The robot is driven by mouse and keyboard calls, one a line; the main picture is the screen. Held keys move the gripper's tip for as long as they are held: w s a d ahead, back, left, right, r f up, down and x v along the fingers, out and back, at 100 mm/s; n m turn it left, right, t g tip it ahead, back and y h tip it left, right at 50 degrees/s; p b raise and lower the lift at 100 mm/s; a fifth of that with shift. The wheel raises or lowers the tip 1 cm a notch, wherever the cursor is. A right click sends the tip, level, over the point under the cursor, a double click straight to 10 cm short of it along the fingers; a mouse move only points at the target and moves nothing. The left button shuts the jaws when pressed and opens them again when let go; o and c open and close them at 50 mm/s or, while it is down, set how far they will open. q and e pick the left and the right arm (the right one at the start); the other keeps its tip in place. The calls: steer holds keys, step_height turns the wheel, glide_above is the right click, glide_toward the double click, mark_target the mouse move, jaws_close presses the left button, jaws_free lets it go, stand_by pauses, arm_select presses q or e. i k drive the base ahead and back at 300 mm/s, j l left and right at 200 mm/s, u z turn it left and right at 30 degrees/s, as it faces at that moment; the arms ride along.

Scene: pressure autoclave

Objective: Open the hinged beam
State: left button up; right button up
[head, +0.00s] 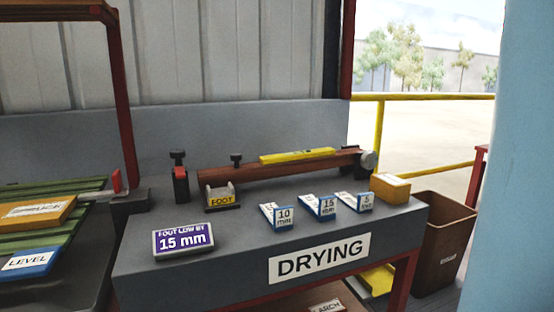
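A long reddish-brown beam (285,172) lies along the back of the grey drying bench (235,243). It looks close to level. A yellow spirit level (297,155) lies on top of the beam. A small black knob (236,159) stands on the beam near its left end. A red and black post (180,178) stands just left of the beam. Neither of my grippers is in view.
Several wedges, including the 10 min one (277,216), and a yellow box (390,188) sit toward the right. A brown bin (443,235) stands right of the bench. A pale blue surface (525,160) fills the right edge.

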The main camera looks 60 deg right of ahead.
mark_target(282, 164)
steer(key=l+z, duration=0.1)
steer(key=z, duration=0.35)
steer(key=l+z, duration=0.1)
steer(key=z, duration=0.3)
steer(key=i+l+z, duration=0.1)
steer(key=z, duration=0.8)
steer(key=i+l+u, duration=0.15)
